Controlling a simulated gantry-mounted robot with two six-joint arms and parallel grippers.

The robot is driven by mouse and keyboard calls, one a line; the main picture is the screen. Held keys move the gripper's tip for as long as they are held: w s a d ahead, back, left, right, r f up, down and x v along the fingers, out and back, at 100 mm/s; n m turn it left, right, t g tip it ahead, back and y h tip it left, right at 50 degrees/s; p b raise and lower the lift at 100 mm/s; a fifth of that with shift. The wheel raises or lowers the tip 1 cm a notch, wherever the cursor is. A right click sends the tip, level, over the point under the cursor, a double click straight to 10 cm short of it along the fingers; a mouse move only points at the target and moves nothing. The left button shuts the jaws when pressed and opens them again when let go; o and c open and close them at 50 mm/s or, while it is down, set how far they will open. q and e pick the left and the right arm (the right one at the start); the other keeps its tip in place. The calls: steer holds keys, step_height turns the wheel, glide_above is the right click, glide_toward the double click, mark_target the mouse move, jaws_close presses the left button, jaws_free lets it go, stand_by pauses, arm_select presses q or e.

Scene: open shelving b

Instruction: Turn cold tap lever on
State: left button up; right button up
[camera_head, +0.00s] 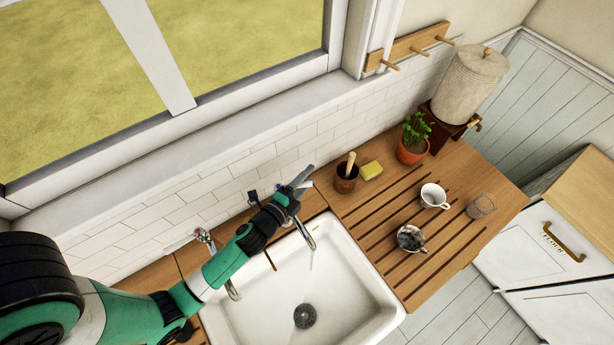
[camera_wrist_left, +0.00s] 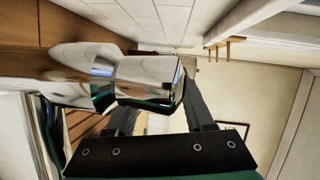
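The cold tap, the right one of two chrome taps, stands at the back of the sink; its spout (camera_head: 304,233) points down into the basin. A thin pale stream shows below this spout. My left gripper (camera_head: 292,190) is at the top of this tap and hides most of its lever. In the left wrist view, the chrome tap (camera_wrist_left: 148,82) fills the space by my fingertips. My left fingers (camera_wrist_left: 160,105) are apart, with a visible gap between them; whether they touch the chrome is unclear. My right gripper is not in view.
The other tap (camera_head: 204,238), with a red mark, stands left, partly behind my arm. The white sink (camera_head: 262,318) lies below.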

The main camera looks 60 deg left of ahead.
arm_select(q)
steer(key=b+v, duration=0.3)
steer(key=v, duration=0.8)
steer(key=shift+s+b, duration=0.3)
steer(key=shift+b, duration=0.05)
steer(key=shift+r, duration=0.1)
